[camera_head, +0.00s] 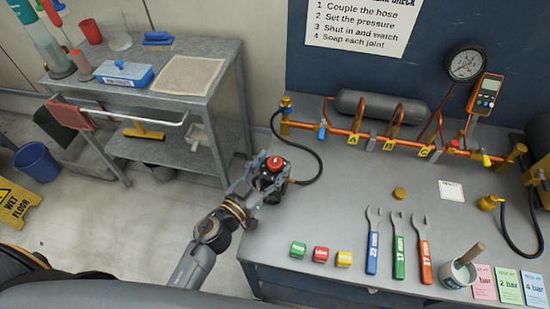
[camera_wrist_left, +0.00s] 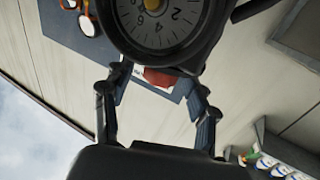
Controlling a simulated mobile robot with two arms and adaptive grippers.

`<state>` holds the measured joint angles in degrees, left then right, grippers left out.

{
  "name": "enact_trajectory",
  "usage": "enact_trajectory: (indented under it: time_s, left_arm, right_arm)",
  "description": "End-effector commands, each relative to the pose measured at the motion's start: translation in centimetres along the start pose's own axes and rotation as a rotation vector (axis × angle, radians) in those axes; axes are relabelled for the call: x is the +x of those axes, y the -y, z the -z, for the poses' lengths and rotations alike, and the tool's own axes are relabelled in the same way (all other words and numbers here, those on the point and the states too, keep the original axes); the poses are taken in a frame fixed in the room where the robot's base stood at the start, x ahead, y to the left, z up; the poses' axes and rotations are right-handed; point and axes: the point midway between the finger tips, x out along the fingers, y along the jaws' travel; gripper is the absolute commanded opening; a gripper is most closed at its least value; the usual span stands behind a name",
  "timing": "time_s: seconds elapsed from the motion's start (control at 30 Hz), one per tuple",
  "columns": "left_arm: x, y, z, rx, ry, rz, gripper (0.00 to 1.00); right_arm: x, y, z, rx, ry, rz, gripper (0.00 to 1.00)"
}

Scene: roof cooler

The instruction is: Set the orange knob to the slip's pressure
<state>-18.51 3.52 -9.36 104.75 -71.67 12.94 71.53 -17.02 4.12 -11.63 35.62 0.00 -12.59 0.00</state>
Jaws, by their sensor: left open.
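The orange-red knob (camera_head: 275,163) sits on top of a dark regulator body at the bench's left edge. My left gripper (camera_head: 268,178) is open at this regulator; its fingers partly hide the body. In the left wrist view, the gripper (camera_wrist_left: 160,92) has a finger on either side of a red part (camera_wrist_left: 160,78), and a dark round dial (camera_wrist_left: 160,25) with numbers is ahead. I cannot tell whether the fingers touch. A pink slip (camera_head: 484,283), a green slip (camera_head: 509,287) reading 2 bar and a blue slip (camera_head: 535,290) apparently reading 4 bar lie at the front right.
A black hose (camera_head: 318,155) loops beside the regulator to the copper manifold (camera_head: 360,135). A gauge (camera_head: 465,63) and an orange meter (camera_head: 486,94) stand behind. Three wrenches (camera_head: 398,245), coloured blocks (camera_head: 320,254) and a pot (camera_head: 459,273) occupy the front. A cart (camera_head: 215,85) stands left.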

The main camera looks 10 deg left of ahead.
Motion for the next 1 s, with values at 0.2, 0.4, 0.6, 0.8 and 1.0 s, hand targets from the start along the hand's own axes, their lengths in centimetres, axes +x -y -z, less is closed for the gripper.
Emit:
enact_trajectory:
  time_s: [0.2,0.4,0.6,0.8,1.0]
  left_arm:
    - [1.5,-0.1,0.0,-0.001,0.000,0.000,0.59]
    - [1.6,-0.1,0.0,-0.001,0.000,-0.001,0.59]
    - [1.5,-0.1,0.0,-0.001,0.000,-0.001,0.32]
    - [1.5,0.0,0.0,-0.001,0.000,-0.001,0.04]
    - [1.5,0.0,0.1,0.000,0.001,-0.021,0.04]
  right_arm:
    - [-0.2,-0.6,0.4,-0.001,-0.006,-0.007,0.40]
    - [-0.2,-0.9,-0.2,0.000,0.002,-0.011,0.40]
    - [-0.2,-0.9,-0.7,0.000,0.010,-0.011,0.40]
    - [-0.2,-0.9,-0.7,0.000,0.011,-0.010,0.40]
    - [-0.5,-0.8,-0.7,0.000,0.010,-0.010,0.40]
